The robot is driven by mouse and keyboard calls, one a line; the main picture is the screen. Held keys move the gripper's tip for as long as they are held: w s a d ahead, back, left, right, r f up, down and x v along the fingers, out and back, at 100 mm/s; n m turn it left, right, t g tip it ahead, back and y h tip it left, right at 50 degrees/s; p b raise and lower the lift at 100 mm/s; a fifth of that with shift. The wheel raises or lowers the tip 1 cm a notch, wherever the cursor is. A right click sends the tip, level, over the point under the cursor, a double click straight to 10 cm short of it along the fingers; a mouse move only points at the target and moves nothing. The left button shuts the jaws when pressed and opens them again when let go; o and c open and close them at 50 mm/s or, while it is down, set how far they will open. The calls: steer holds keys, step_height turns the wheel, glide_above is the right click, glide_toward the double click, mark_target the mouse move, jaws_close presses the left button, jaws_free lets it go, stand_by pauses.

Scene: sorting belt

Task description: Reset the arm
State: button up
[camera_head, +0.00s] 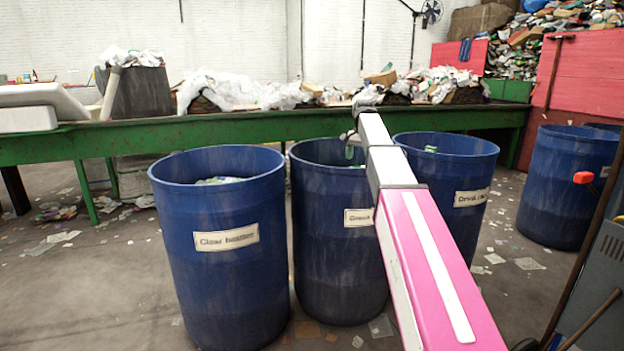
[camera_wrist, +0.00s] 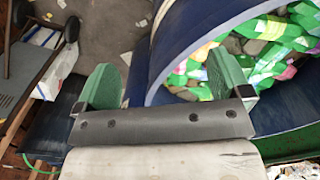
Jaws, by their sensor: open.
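My arm, with a pink and white link, reaches out over the blue barrels in the head view. In the wrist view my gripper (camera_wrist: 164,76) is open, its two green fingers wide apart with nothing between them. The right finger overlaps the rim of a blue barrel (camera_wrist: 158,52) holding green and mixed pieces. In the head view, the hand end is small and partly hidden by the arm, near the middle barrel (camera_head: 325,255), whose label is partly covered. I cannot tell its exact height above the rim.
A clear-labelled barrel (camera_head: 222,285) stands left, another barrel (camera_head: 462,205) right of the arm, and more at far right. Behind runs a green sorting belt (camera_head: 230,127) heaped with waste. A grey cart (camera_head: 605,270) stands at right. Scraps litter the floor.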

steer(key=s+f+n, duration=0.3)
steer(key=s+f, duration=0.8)
steer(key=f, duration=0.5)
steer(key=s+f+n, duration=0.2)
steer(key=s+f, duration=1)
steer(key=f, duration=0.5)
steer(key=s+f+n, duration=0.2)
steer(key=s+f, duration=0.6)
steer(key=s, duration=0.4)
steer(key=shift+s+f+n, duration=0.15)
steer(key=shift+n, duration=0.15)
steer(key=shift+c, duration=0.3)
